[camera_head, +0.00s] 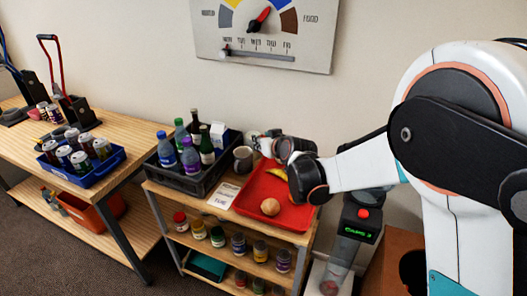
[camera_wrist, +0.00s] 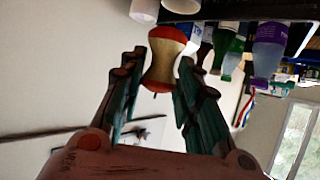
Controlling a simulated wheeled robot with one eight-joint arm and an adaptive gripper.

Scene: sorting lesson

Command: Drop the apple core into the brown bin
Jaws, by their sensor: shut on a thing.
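The apple core (camera_wrist: 165,58), red at its ends and pale in its narrow middle, sits between the fingertips of my gripper (camera_wrist: 158,75) in the wrist view. The gripper is shut on it. In the head view my gripper (camera_head: 264,145) is raised in front of the wall, above the back of the red tray. The core is too small to make out clearly there. A brown box (camera_head: 403,243), perhaps the brown bin, stands at the lower right, partly hidden by my arm; its inside cannot be seen.
The red tray (camera_head: 250,212) holds a round tan item (camera_head: 270,207) and something yellow. A grey mug (camera_head: 243,159) and a dark crate of bottles (camera_head: 180,181) stand left of it. A device with a red button (camera_head: 363,213) stands between the shelf and brown box.

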